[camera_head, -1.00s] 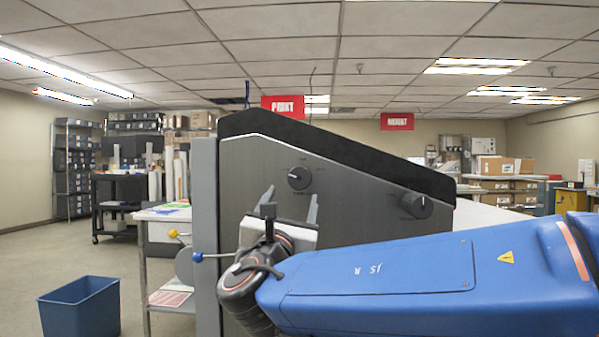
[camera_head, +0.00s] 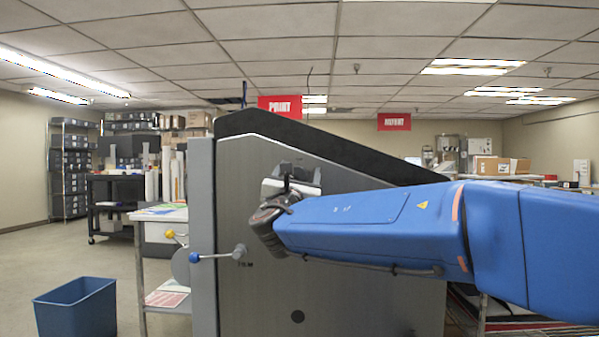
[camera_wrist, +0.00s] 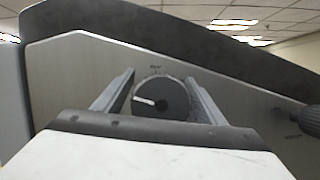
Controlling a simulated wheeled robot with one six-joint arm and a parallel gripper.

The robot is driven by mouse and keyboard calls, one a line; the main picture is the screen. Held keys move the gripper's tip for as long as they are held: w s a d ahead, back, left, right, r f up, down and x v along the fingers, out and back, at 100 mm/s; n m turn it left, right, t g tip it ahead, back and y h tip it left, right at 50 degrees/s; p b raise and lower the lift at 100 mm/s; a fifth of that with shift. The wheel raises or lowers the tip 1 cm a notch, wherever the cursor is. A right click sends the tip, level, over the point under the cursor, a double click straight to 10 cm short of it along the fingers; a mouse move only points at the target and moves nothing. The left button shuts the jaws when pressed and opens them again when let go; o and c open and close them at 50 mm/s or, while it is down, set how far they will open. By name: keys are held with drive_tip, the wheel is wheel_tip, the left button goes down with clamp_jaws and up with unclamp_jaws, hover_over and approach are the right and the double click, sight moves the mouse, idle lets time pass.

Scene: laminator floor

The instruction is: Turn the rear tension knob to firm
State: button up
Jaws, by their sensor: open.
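A dark round knob (camera_wrist: 163,98) with a white pointer line is on the grey side panel (camera_wrist: 75,75) of the machine. Its pointer aims left and slightly up, and small print above it is too blurred to read. My gripper (camera_wrist: 160,78) is open, with one finger on each side of this knob; I cannot tell if they touch it. In the head view my gripper (camera_head: 300,170) is at the panel (camera_head: 300,260) and hides the knob. A second dark knob (camera_wrist: 306,119) is at the right edge of the wrist view; my arm hides it in the head view.
A lever with a blue ball (camera_head: 194,257) sticks out at the panel's left edge, below my gripper. A yellow ball (camera_head: 170,234) is beside it. A blue bin (camera_head: 76,308) stands on the floor at left, with open floor around it.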

drive_tip(key=shift+w+d+r, duration=0.1)
drive_tip(key=shift+w+r, duration=0.05)
drive_tip(key=shift+w, duration=0.3)
drive_tip(key=c, duration=1.1)
drive_tip(key=shift+o, duration=0.3)
drive_tip(key=shift+m, duration=0.4)
drive_tip(key=m+h, duration=0.1)
drive_tip(key=m, duration=0.2)
drive_tip(key=m+g+h, duration=0.1)
drive_tip(key=m, duration=0.2)
drive_tip(key=m+g+h, duration=0.1)
drive_tip(key=m+h, duration=0.1)
drive_tip(key=shift+d+f+m, duration=0.25)
drive_tip(key=shift+d+m, duration=0.15)
drive_tip(key=m, duration=0.1)
drive_tip(key=m+g, duration=0.1)
drive_tip(key=m, duration=0.2)
drive_tip(key=shift+d+f+g+h, duration=0.15)
drive_tip(key=shift+f+g+h, duration=0.1)
drive_tip(key=shift+g+h, duration=0.05)
drive_tip(key=shift+d+f+m+g, duration=0.15)
drive_tip(key=shift+m+g, duration=0.2)
drive_tip(key=shift+m, duration=0.5)
drive_tip(key=shift+a+f+m+g, duration=0.1)
drive_tip(key=shift+m+g, duration=0.25)
drive_tip(key=shift+m, duration=0.5)
drive_tip(key=shift+d, duration=0.1)
